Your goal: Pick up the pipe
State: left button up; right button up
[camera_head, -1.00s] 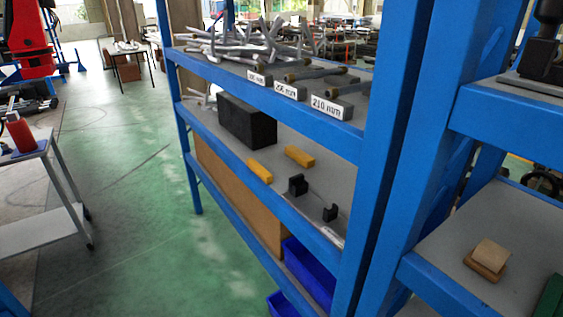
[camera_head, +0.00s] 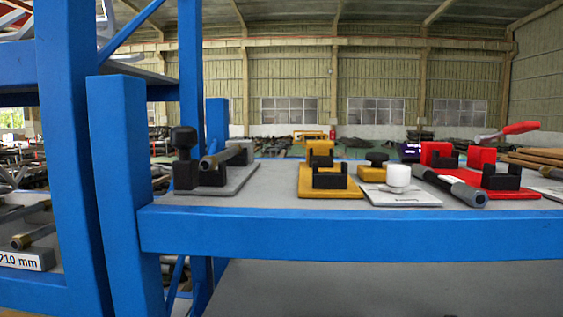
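Several pipes show, and I cannot tell which one the task means. A dark grey pipe (camera_head: 450,187) lies on the blue-framed shelf at right, between a white-knobbed plate and a red fixture. Another pipe (camera_head: 220,157) rests in a grey fixture with a black knob, at the left of the same shelf. Brass-coloured pipe ends (camera_head: 30,237) show at the far left behind a "210 mm" label. Neither of my grippers is in view.
A yellow fixture (camera_head: 312,193), the white-knobbed plate (camera_head: 405,195) and the red fixture (camera_head: 500,185) stand along the shelf. The blue front beam (camera_head: 350,233) and a blue post (camera_head: 65,150) bound it. Bare grey shelf lies between the grey and yellow fixtures.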

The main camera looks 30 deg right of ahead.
aim_at(209, 163)
jog(key=z, duration=0.7)
